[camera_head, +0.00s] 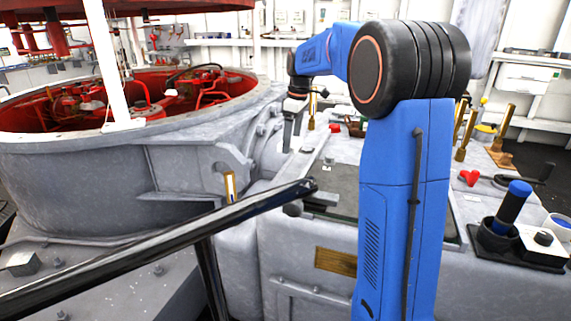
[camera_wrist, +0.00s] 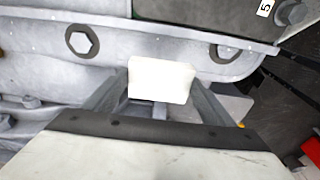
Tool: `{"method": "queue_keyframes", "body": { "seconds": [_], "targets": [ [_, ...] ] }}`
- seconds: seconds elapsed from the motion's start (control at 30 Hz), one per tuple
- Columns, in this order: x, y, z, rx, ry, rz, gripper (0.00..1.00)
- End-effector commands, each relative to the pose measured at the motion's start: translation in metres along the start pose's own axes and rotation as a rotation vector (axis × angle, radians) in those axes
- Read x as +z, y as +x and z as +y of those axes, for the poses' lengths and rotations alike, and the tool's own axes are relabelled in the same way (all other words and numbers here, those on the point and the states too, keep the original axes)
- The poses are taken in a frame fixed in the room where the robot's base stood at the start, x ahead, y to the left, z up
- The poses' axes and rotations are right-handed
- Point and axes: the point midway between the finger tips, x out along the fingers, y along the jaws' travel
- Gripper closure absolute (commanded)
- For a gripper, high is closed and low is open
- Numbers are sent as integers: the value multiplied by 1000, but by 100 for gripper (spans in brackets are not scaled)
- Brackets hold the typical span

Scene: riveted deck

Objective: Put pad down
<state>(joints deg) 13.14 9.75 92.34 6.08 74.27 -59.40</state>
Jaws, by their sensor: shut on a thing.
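A small white block, which looks like the pad (camera_wrist: 160,80), sits between the two grey fingers of my gripper (camera_wrist: 158,98) in the wrist view. My gripper is shut on it. In the head view my gripper (camera_head: 293,130) points downward at the far left end of the grey machine housing (camera_head: 285,195), beside the round red-lined opening. I cannot make out the pad in the head view. In the wrist view, a grey casting with hex nuts (camera_wrist: 82,41) lies beyond the pad. Whether the pad touches anything below is not clear.
A dark flat panel (camera_head: 337,180) lies on the housing. Brass pegs (camera_head: 466,135), a red knob (camera_head: 468,178) and a blue-handled tool (camera_head: 512,205) in a black holder stand to the right. A dark rail (camera_head: 160,255) crosses the foreground. The red-lined drum (camera_head: 60,165) stands left.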

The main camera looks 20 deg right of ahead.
Motion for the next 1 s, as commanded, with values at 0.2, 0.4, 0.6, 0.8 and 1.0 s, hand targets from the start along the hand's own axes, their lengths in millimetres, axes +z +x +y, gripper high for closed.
{"method": "queue_keyframes", "body": {
  "seconds": [0.2, 0.4, 0.6, 0.8, 1.0],
  "targets": [
    [5, 37, 0, -3, 0, -1, 48],
    [6, 51, 0, -1, 0, -1, 48],
    [9, 72, 0, -2, 1, -1, 48],
    [11, 87, 0, 0, 0, 0, 48],
    [11, 87, 0, 0, 0, 0, 48]
  ]
}}
